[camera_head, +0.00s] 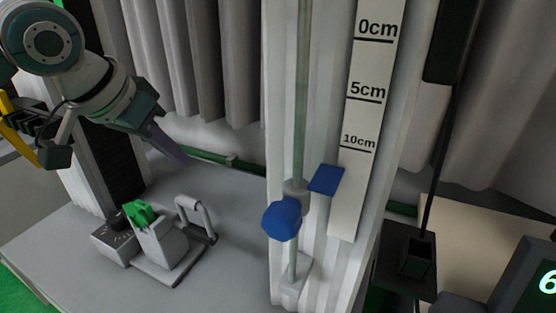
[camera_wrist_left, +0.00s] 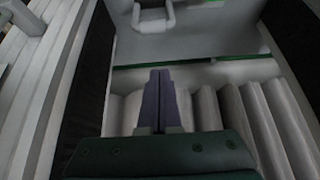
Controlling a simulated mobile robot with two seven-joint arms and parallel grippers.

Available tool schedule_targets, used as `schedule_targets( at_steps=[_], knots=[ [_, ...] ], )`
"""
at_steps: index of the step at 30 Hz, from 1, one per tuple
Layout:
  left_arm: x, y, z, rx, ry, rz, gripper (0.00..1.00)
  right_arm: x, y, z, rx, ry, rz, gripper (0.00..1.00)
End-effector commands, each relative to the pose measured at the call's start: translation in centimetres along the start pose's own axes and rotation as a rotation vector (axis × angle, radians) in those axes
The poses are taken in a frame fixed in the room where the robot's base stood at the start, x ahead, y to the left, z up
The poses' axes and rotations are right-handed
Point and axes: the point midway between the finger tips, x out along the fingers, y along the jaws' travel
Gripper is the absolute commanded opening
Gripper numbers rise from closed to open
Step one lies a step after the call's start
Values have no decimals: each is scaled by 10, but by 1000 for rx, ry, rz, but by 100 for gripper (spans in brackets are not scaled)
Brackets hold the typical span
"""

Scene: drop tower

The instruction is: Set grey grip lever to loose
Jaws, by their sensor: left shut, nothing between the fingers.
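The grey grip lever (camera_head: 206,215) is a bent light-grey handle on the right side of a small grey device (camera_head: 165,250), which stands on the grey table at the lower left. The lever stands up from the device's base in the head view. In the left wrist view a grey handle shows at the top edge (camera_wrist_left: 154,25), partly cut off. My left gripper (camera_head: 182,157) is shut and empty, its purple fingers (camera_wrist_left: 159,74) together. It is above and behind the lever, apart from it. My right gripper is not in view.
A green knob (camera_head: 138,213) and a black dial (camera_head: 117,222) are on the device, left of the lever. A white tower with a blue block (camera_head: 281,220), a blue plate (camera_head: 326,180) and a centimetre scale (camera_head: 362,120) stands to the right. Grey curtains hang behind.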

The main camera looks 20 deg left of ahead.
Motion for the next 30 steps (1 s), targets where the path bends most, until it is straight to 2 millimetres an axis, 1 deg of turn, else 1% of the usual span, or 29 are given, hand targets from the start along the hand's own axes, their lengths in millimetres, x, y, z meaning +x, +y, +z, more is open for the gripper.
schedule_targets(
  at_steps=[1,10,14,17,20,24,30],
  knots=[
    [2,-2,1,-3,2,-2,0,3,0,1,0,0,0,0],
    [1,-2,-1,-5,2,-2,0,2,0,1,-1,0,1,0],
    [5,-2,0,-5,2,-1,0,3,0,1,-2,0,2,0],
    [16,-1,0,-7,2,0,0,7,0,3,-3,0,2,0],
    [33,-1,1,-8,2,0,0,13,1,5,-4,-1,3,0],
    [62,-1,1,-7,2,0,0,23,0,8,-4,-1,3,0],
    [92,-1,1,-6,3,-1,0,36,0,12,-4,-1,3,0]
  ],
)
